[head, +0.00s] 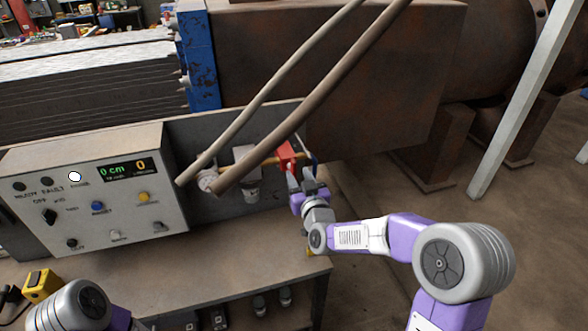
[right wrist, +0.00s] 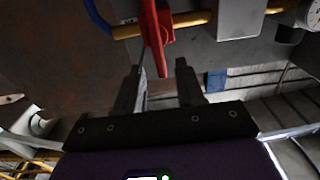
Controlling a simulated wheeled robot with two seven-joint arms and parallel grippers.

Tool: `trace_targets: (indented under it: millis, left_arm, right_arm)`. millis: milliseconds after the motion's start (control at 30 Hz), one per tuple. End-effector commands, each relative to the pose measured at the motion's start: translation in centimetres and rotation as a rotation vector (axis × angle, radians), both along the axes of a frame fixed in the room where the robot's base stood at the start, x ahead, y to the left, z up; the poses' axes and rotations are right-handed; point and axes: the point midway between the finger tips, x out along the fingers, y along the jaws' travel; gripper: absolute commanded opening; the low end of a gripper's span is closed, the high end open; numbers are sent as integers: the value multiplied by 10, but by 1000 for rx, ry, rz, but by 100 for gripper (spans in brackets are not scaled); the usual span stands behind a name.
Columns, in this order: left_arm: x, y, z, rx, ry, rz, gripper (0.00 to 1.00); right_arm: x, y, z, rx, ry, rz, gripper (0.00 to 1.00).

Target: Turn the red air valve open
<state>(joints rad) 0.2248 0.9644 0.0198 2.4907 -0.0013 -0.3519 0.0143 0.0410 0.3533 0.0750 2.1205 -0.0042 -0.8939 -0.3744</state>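The red air valve handle (head: 286,155) is on a brass-coloured pipe at the right end of the grey machine's back panel. My right gripper (head: 294,180) is just below and in front of the valve. I cannot tell whether either finger touches the lever. My left arm shows at the lower left, but its gripper is outside the view.
A control box (head: 95,190) with knobs, buttons and a green display stands at the left. Two brown hoses (head: 300,100) slant across in front of the panel, left of my right gripper. A yellow-and-black item (head: 41,285) lies at the lower left. The bench top (head: 235,245) is largely clear.

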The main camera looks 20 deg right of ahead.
Motion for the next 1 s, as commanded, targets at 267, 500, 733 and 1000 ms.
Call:
trace_targets:
  millis: [267, 500, 733, 1000]
  left_arm:
    - [0, 0, 2, 0, 0, 0, 38]
    - [0, 0, 2, 0, 0, 0, 38]
    - [0, 0, 2, 0, 0, 0, 38]
    - [0, 0, 2, 0, 0, 0, 38]
  right_arm:
    - [38, 2, -1, 1, 3, 1, 38]
    - [48, 2, -1, 1, 3, 1, 38]
    - [48, 2, -1, 2, 4, 0, 34]
    - [47, 2, -1, 2, 4, 0, 0]
